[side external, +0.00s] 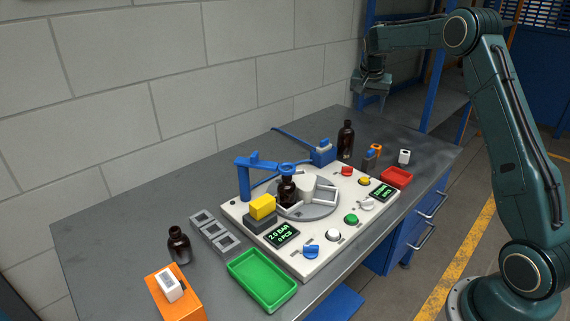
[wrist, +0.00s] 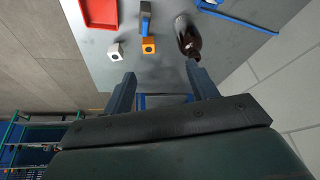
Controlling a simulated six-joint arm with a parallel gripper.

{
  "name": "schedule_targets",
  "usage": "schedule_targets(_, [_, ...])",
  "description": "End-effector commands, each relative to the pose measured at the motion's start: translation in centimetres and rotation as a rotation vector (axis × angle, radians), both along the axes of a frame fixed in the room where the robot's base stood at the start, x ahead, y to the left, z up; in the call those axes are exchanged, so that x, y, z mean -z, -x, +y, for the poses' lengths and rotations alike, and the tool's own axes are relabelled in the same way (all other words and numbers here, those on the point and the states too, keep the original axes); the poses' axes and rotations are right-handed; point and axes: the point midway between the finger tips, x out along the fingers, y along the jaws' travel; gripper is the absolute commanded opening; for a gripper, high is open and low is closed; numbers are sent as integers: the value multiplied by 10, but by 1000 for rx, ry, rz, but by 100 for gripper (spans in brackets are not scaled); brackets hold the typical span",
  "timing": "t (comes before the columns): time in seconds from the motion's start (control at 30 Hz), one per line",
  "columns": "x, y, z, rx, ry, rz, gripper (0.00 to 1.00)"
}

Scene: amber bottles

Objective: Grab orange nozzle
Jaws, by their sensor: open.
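The orange nozzle (side external: 375,149) is a small orange block with a dark hole, standing on the far right part of the grey table. In the wrist view the orange nozzle (wrist: 149,45) lies ahead of the fingers, between a white nozzle (wrist: 116,51) and an amber bottle (wrist: 187,38). My gripper (side external: 371,88) is raised above the table's far end, well apart from the nozzle. Its two fingers (wrist: 160,82) are spread with nothing between them.
A grey-blue upright piece (side external: 369,159) stands close beside the orange nozzle. A red tray (side external: 397,178) and the white nozzle (side external: 404,157) are near. The amber bottle (side external: 345,140) stands behind. The white machine panel (side external: 330,237) fills the table's middle. A wall (side external: 180,90) runs behind.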

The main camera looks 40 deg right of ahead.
Motion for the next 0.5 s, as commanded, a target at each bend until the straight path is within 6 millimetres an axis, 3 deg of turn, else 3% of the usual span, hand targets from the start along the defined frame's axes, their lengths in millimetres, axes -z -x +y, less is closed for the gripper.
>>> schedule_targets(0.2, [51,-7,-51,131,-1,9,58])
schedule_targets(0.5, [89,-6,-86,229,2,12,58])
